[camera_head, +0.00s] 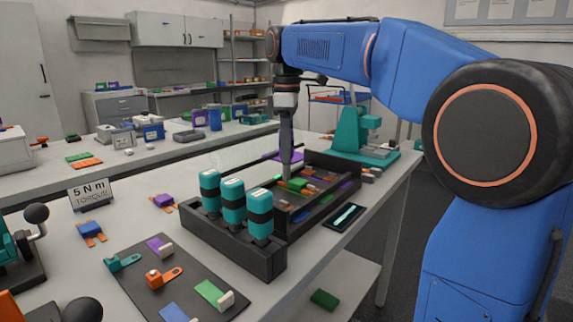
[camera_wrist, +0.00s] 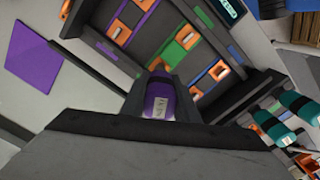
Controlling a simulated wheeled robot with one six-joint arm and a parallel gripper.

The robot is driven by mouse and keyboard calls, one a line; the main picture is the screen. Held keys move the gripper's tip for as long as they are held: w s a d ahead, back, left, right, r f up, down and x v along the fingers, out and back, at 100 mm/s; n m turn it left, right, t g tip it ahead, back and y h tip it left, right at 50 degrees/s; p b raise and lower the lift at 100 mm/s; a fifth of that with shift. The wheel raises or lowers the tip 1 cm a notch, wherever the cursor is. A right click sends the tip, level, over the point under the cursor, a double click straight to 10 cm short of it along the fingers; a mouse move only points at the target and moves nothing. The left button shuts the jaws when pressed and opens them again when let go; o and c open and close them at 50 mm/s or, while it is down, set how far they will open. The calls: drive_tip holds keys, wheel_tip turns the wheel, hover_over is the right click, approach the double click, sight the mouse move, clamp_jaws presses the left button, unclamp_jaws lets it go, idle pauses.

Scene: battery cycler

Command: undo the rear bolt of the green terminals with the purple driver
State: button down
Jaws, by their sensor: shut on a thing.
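My gripper (camera_head: 286,140) points down over the black cycler tray (camera_head: 328,158) on the bench. In the wrist view it is shut on the purple driver (camera_wrist: 160,100), whose handle with a pale label shows between the dark fingers. The green terminals (camera_head: 295,184) lie in the tray close below my gripper. Green pieces with orange metal also show in the wrist view (camera_wrist: 173,52), just beyond the driver. The driver's tip is hidden, so I cannot tell whether it touches a bolt. The rear bolt cannot be made out.
Teal-and-black cylinders (camera_head: 233,200) stand in a black rack (camera_head: 275,262) in front of the tray. A teal press (camera_head: 360,135) stands behind. The bench's right edge is near the tray.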

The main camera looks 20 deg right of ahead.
drive_tip(key=shift+n, duration=3)
drive_tip(key=shift+n, duration=1.5)
drive_tip(key=shift+w+n, duration=0.1)
drive_tip(key=shift+n, duration=1.4)
